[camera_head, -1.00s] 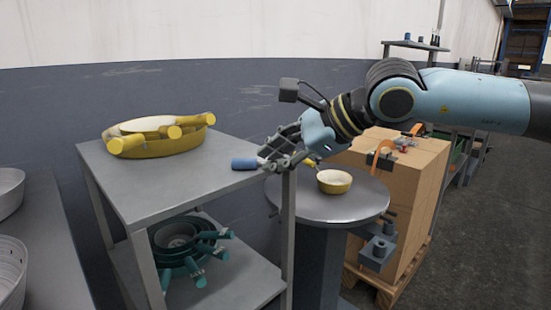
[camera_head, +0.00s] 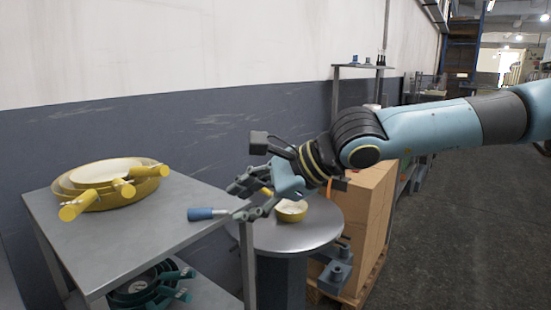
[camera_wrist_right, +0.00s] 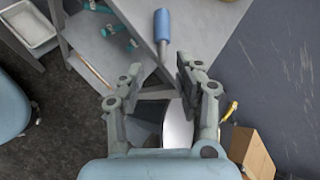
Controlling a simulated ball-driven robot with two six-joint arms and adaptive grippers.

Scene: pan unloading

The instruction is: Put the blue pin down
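The blue pin (camera_head: 200,214), a blue handle with a thin metal shaft, lies on the grey tabletop (camera_head: 125,240) near its right corner. Its shaft points right, toward my right gripper (camera_head: 243,199). In the right wrist view the pin (camera_wrist_right: 162,25) lies ahead of the fingertips, handle away from me. My right gripper (camera_wrist_right: 158,70) is open there, with a clear gap between its two fingers and nothing held. In the head view its fingers are close to the shaft's end; exact contact cannot be told. My left gripper is not in view.
Nested yellow pans (camera_head: 108,190) stand at the back of the tabletop, teal pans (camera_head: 145,287) on the shelf below. A small yellow bowl (camera_head: 291,211) sits on the round grey table (camera_head: 280,238) beside my right gripper. A cardboard box (camera_head: 372,205) stands behind it.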

